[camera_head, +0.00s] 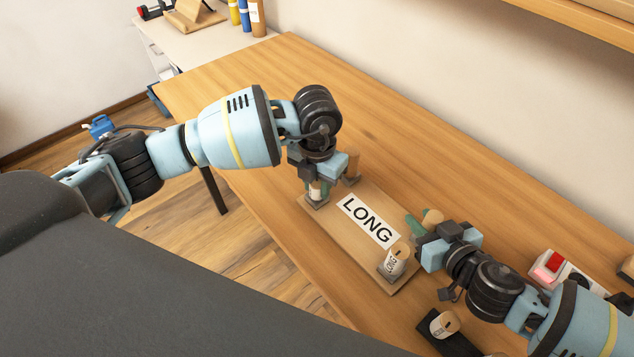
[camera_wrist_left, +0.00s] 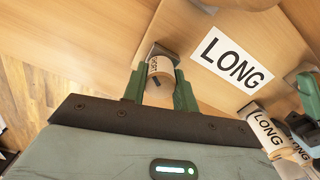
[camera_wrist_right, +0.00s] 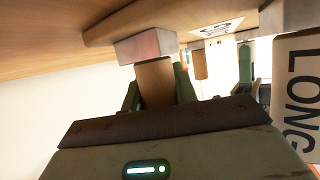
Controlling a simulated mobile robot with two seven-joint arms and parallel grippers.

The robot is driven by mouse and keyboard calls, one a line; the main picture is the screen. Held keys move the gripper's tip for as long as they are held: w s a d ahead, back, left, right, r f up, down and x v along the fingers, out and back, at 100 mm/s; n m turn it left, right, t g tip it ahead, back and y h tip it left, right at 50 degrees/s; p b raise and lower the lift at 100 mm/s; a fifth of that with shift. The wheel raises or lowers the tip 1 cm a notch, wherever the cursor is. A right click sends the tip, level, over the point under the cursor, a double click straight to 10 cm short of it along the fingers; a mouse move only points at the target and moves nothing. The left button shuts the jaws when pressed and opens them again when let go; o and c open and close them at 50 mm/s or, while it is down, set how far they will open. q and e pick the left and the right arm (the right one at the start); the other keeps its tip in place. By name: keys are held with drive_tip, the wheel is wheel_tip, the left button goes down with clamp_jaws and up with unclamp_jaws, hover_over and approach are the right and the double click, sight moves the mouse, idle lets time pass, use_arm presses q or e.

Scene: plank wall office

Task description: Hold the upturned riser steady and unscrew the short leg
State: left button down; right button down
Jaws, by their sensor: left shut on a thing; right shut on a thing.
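The upturned riser (camera_head: 372,261) is a wooden board flat on the table, its legs pointing up and a LONG label (camera_head: 369,220) on it. My left gripper (camera_head: 317,183) is shut on a leg with a white label (camera_wrist_left: 160,68) at the near left corner; its lettering is too small to read. My right gripper (camera_head: 422,224) is shut on a plain-looking leg (camera_wrist_right: 155,80) at the far right corner, which meets a grey block at the board. A leg marked LONG (camera_head: 396,260) stands at the near right corner. Another leg (camera_head: 352,166) is at the far left, partly hidden.
A dark tray (camera_head: 437,340) holding a loose labelled wooden cylinder (camera_head: 444,323) lies at the front right. A white unit with a red switch (camera_head: 548,268) is right of my right gripper. The far middle of the table (camera_head: 390,140) is clear.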

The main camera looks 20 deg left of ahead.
use_arm(q)
drive_tip(key=n, duration=0.4)
drive_tip(key=c, duration=1.2)
unclamp_jaws()
drive_tip(key=m, duration=0.5)
drive_tip(key=shift+m, duration=1)
drive_tip(key=m, duration=0.3)
